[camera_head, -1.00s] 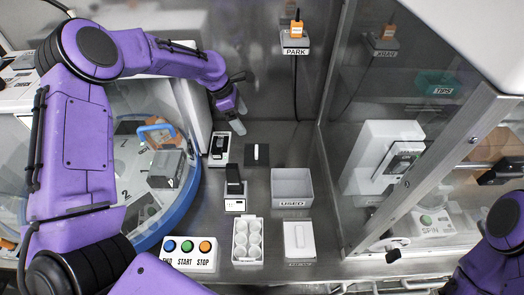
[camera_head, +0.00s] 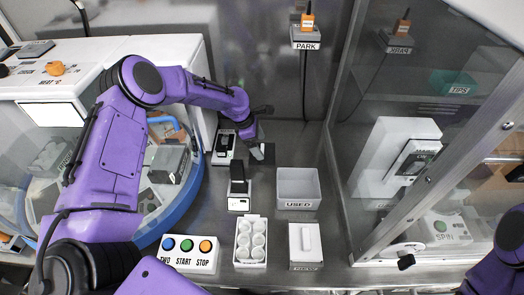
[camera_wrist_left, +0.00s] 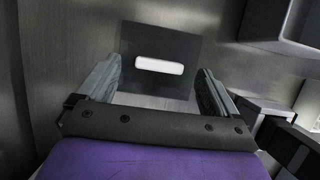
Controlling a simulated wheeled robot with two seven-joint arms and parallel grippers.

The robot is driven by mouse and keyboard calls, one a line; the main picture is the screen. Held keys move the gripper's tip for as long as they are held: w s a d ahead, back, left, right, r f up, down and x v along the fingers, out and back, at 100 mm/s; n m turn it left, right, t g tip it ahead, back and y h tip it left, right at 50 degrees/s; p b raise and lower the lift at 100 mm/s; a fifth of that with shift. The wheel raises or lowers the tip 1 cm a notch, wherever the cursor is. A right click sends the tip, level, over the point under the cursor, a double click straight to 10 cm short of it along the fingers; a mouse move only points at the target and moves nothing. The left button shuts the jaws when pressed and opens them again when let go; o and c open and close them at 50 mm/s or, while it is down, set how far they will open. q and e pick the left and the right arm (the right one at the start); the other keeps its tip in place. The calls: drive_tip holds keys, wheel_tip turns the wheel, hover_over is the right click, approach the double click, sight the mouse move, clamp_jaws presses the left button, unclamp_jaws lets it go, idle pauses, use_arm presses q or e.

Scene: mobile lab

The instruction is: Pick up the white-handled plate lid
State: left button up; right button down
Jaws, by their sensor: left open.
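The plate lid is a flat dark square (camera_wrist_left: 150,38) with a white bar handle (camera_wrist_left: 158,65), seen in the left wrist view on the grey metal surface. In the head view my left gripper and wrist cover most of it. My left gripper (camera_head: 258,152) is over the lid, pointing down. In the wrist view its two fingers stand apart on either side of the white handle, with space between each finger and the handle. I cannot tell the exact height. My right arm shows at the right edge of the head view, without its gripper.
Close by are a small black-and-white device (camera_head: 225,147), another device (camera_head: 239,187), and the USED bin (camera_head: 298,187). A tray of white round items (camera_head: 250,242), a white box (camera_head: 305,246) and a button panel (camera_head: 188,254) lie in front. A glass panel stands right.

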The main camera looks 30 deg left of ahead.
use_arm(q)
drive_tip(key=shift+x, duration=0.95)
drive_tip(key=c, duration=1.1)
